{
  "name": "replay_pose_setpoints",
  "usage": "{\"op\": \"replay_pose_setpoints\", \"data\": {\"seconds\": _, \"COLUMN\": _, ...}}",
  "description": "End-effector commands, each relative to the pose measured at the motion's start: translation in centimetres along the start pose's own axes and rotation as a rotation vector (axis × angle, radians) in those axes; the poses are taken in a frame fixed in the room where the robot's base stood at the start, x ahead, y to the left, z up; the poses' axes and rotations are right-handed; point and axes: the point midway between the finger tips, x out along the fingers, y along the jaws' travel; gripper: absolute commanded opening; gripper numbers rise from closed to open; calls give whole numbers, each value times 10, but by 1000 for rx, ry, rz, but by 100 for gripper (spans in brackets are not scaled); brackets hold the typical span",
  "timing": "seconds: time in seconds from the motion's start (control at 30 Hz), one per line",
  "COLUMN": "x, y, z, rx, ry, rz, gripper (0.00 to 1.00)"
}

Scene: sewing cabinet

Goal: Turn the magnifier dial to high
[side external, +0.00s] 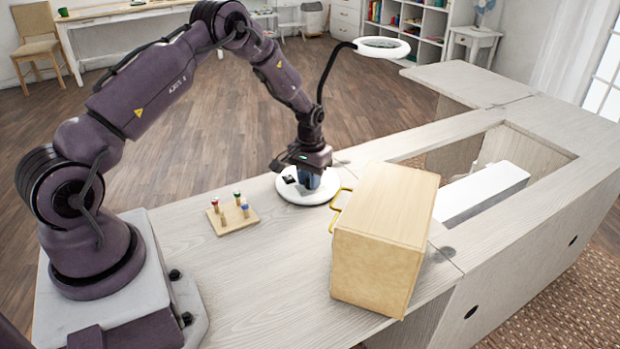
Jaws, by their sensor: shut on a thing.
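The magnifier lamp has a round white base (296,196) on the cabinet top, a thin dark curved neck (325,78) and a white ring head (382,47) at the top. My gripper (309,183) points down over the base and is shut on the magnifier dial, low above the base. The dial is hidden by the fingers, so its setting cannot be read. A small dark patch (290,179) shows on the base to the left of the fingers.
A wooden box (385,235) with a yellow handle stands close to the right of the base. A small board (233,218) with several coloured spools lies to the left. A white block (482,192) sits in the cabinet opening. The front of the top is clear.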

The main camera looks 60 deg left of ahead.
Motion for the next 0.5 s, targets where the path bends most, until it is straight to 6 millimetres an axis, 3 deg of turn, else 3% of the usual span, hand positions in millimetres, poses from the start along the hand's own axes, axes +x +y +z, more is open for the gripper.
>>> {"op": "replay_pose_setpoints", "data": {"seconds": 0.5, "x": -1, "y": 0, "z": 0, "rx": 396, "ry": 0, "rz": 1, "gripper": 0}}
